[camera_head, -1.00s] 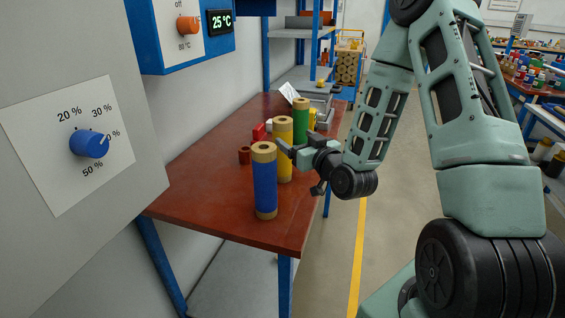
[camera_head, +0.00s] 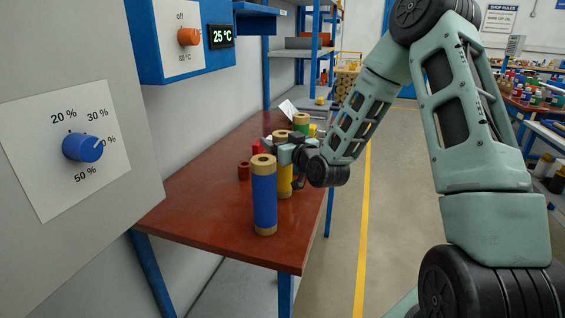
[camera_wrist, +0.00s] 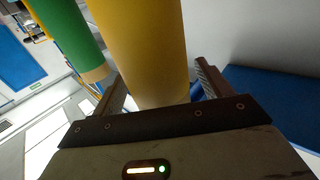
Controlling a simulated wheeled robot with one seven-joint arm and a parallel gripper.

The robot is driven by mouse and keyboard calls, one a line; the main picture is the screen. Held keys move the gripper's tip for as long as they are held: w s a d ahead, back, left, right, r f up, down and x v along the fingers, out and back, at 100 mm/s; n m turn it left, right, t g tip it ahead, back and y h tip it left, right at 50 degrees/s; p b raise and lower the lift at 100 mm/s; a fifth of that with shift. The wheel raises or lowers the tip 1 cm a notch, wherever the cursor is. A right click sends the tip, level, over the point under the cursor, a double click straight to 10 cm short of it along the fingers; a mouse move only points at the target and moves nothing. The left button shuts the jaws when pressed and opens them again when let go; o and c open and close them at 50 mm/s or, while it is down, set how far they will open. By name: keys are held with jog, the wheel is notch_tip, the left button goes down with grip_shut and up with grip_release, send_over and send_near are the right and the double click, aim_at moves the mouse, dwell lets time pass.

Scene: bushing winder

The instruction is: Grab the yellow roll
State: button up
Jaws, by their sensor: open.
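The yellow roll (camera_head: 285,181) stands upright on the red-brown table, behind the blue roll (camera_head: 264,197), which hides part of it. My gripper (camera_head: 290,150) is at the upper part of the yellow roll and covers some of it. In the wrist view the yellow roll (camera_wrist: 143,50) stands between the two open fingers of my gripper (camera_wrist: 158,85), with the fingers apart from it on each side. The green roll (camera_head: 301,121) stands just behind; it also shows in the wrist view (camera_wrist: 68,35) at the left, outside the fingers.
The table (camera_head: 215,215) has free room at its front left. A grey cabinet with a blue knob (camera_head: 83,147) stands at the near left. Blue shelving (camera_head: 266,70) rises behind the table.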

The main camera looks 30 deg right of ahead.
jog(key=shift+w, duration=0.55)
jog(key=c, duration=1.5)
jog(key=shift+c, duration=0.9)
jog(key=shift+r, duration=0.1)
